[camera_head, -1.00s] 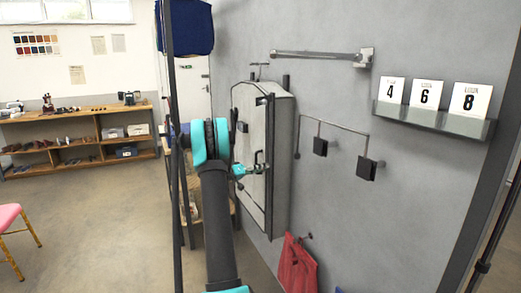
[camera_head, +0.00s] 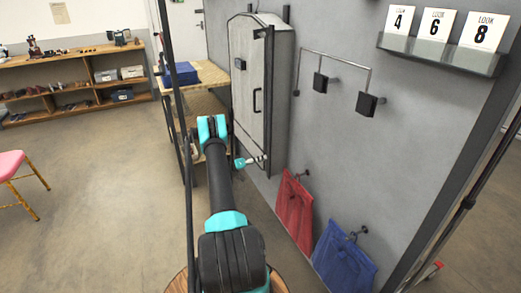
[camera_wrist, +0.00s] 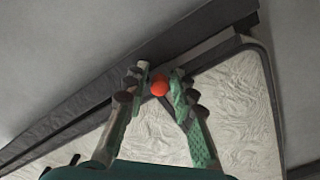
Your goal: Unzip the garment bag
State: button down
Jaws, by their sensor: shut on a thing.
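The garment bag (camera_head: 244,92) hangs upright against the grey wall, with a pale front panel and dark edging. A dark handle (camera_head: 257,100) is on its front. In the head view my gripper (camera_head: 263,160) is low at the bag's front, near its bottom end. In the wrist view my gripper (camera_wrist: 158,80) is shut on a round orange-red pull (camera_wrist: 159,87), which sits between the fingertips beside the dark edge strip. The pale patterned panel (camera_wrist: 230,105) lies to the right. How far the zip is parted cannot be told.
Red (camera_head: 295,215) and blue (camera_head: 343,262) garments hang on wall hooks right of the bag. A wooden table (camera_head: 205,75) stands behind it on the left. A dark upright pole (camera_head: 180,120) stands left of my arm. The floor at left is mostly clear.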

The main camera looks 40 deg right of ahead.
jog(key=shift+f, duration=1.4)
jog(key=c, duration=1.5)
grip_release()
jog(key=shift+o, duration=0.2)
jog(key=v, duration=1.2)
jog(key=shift+w, duration=0.1)
jog(key=shift+c, duration=0.5)
